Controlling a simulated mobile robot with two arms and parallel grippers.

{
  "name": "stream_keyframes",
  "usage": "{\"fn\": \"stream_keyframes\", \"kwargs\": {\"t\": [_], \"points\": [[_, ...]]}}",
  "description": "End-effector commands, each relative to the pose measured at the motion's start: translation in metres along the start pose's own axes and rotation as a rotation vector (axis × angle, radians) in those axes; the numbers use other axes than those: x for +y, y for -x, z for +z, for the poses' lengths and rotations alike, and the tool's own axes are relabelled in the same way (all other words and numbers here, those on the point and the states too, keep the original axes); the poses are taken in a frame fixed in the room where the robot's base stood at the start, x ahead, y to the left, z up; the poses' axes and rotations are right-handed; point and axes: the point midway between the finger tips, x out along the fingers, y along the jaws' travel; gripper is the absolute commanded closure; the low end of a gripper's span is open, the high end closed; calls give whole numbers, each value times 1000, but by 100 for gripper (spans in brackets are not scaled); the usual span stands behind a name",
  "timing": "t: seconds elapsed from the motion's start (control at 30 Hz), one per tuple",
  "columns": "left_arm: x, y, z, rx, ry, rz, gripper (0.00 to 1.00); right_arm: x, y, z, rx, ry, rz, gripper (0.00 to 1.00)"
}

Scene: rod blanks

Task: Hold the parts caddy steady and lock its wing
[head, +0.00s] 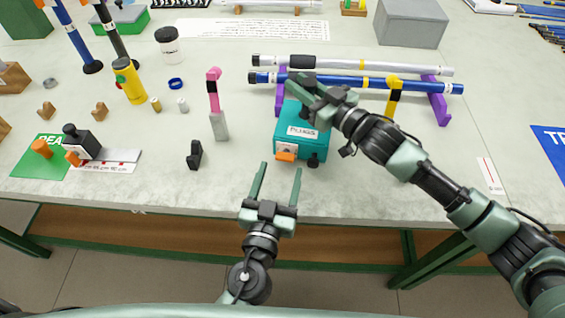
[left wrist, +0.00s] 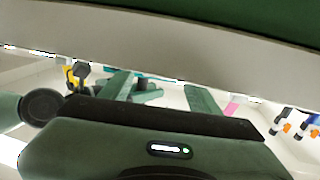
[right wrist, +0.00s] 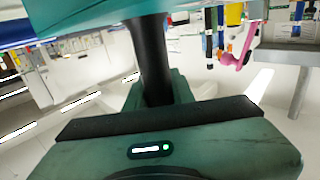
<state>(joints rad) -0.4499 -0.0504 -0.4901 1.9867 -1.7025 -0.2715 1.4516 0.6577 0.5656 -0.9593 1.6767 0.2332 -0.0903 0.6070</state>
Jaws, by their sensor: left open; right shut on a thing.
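The parts caddy (head: 302,146) is a teal box with a "PLUGS" label, near the table's front edge. An orange wing (head: 286,155) and a black knob (head: 313,160) show on its front. My right gripper (head: 300,86) is above the caddy, shut on its black handle; the right wrist view shows the black handle bar (right wrist: 150,55) between the fingers, under the teal body (right wrist: 85,15). My left gripper (head: 280,168) is open and empty, in front of the caddy by the table edge, fingers pointing towards the table. The wing cannot be made out in the left wrist view.
A blue rod (head: 350,82) and a white rod (head: 350,65) lie on purple supports (head: 435,100) behind the caddy. A pink-topped tool (head: 217,110) and a small black part (head: 194,155) stand to its left. The table's front edge (head: 190,210) lies below the left fingers.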

Motion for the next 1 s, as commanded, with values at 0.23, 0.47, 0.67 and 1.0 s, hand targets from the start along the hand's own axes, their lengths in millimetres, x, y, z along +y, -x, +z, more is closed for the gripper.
{"fn": "stream_keyframes", "kwargs": {"t": [0.23, 0.47, 0.67, 1.0], "points": [[0, -28, 0, 0, -1, 0, 38, 0, 0, -1, 2, 0, 0, 100], [0, -32, 0, -1, -1, 1, 38, 0, 0, -1, 2, 0, 0, 100], [0, -32, 0, -1, -2, 1, 60, 0, 0, -1, 2, 0, 0, 100], [1, -32, 0, 1, -84, 3, 100, 0, 0, -1, 2, 0, 0, 100]]}}
